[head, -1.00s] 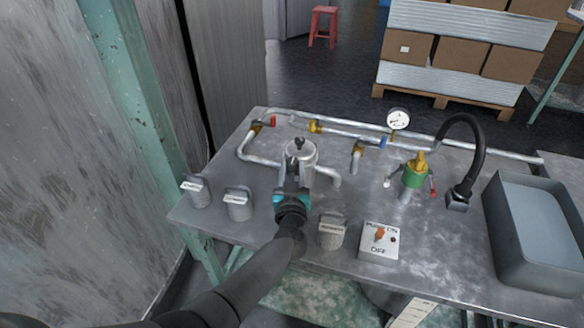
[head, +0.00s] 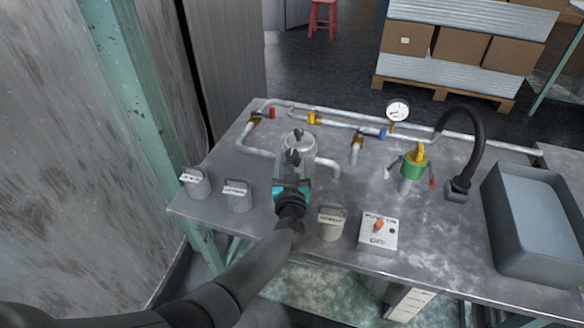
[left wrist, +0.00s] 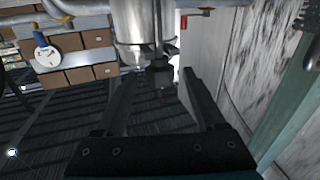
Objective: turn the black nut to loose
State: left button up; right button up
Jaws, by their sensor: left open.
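A silver canister (head: 306,146) stands on the metal bench, with a small black part on top that looks like the black nut (head: 298,133). My left gripper (head: 292,158) is open at the near side of the canister, and its arm hides part of the canister's lower front. In the left wrist view the canister (left wrist: 132,22) is at the top, and a dark nut-like part (left wrist: 159,70) shows between the tips of my spread left fingers (left wrist: 157,82). I cannot tell whether either finger touches it. My right gripper is not in view.
Grey labelled containers (head: 238,196) stand at the bench's near edge. To the right are a switch box (head: 378,240), a green-and-yellow valve (head: 412,165), a black hose (head: 478,150) and a grey bin (head: 535,262). Pipes and a gauge (head: 397,111) line the back.

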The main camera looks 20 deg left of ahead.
pick_arm(q)
jog(key=shift+s, duration=0.15)
jog(key=shift+p+v, duration=0.65)
jog(key=shift+v, duration=0.35)
jog(key=p+v, duration=0.4)
jog(key=v, duration=0.9)
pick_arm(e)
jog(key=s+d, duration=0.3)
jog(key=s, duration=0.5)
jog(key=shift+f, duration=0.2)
pick_arm(q)
jog(key=shift+d, duration=0.1)
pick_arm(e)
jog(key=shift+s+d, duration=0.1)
